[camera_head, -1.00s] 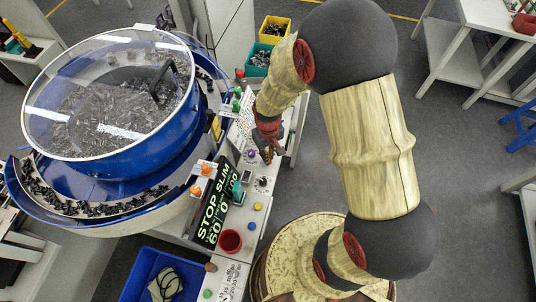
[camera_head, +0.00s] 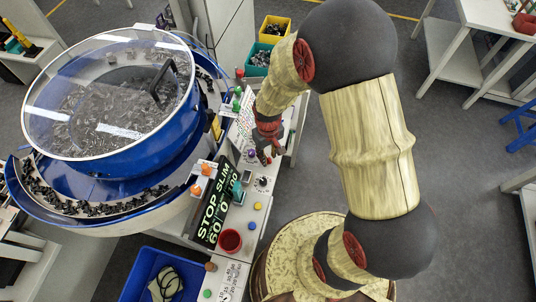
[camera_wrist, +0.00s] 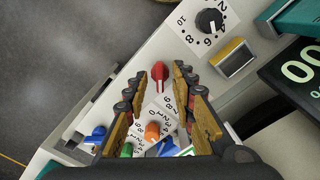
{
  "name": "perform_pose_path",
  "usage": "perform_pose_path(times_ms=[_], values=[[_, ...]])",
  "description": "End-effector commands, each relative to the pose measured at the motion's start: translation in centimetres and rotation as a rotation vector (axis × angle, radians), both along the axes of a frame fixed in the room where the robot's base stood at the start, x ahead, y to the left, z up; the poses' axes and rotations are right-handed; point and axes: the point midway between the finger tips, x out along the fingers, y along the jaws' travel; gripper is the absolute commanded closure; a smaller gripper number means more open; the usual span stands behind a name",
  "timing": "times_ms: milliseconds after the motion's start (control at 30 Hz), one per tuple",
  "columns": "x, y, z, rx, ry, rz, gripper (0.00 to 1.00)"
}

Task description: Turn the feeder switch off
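A red knob (camera_wrist: 158,76) stands on the white control panel (camera_wrist: 186,50) in the wrist view. My gripper (camera_wrist: 160,80) is open over it, with the red knob between the fingertips and room on both sides. No label naming the feeder switch is readable, so I cannot tell which control it is. In the head view my gripper (camera_head: 266,150) hangs low over the panel, and its fingers hide part of the controls.
An orange knob (camera_wrist: 152,131), a blue switch (camera_wrist: 96,136) and a black dial (camera_wrist: 210,19) are on the panel.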

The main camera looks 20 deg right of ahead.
Motion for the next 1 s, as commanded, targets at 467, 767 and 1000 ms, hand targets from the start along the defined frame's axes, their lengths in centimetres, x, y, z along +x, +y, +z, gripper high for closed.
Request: perform_pose_path(times_ms=[467, 767, 1000], values=[[0.2, 0.0, 4.5, 0.0, -0.005, 0.0, 0.74], [0.1, 0.0, 10.1, 0.0, -0.003, 0.0, 0.74], [0.0, 0.0, 11.9, 0.0, 0.0, 0.0, 0.74]])
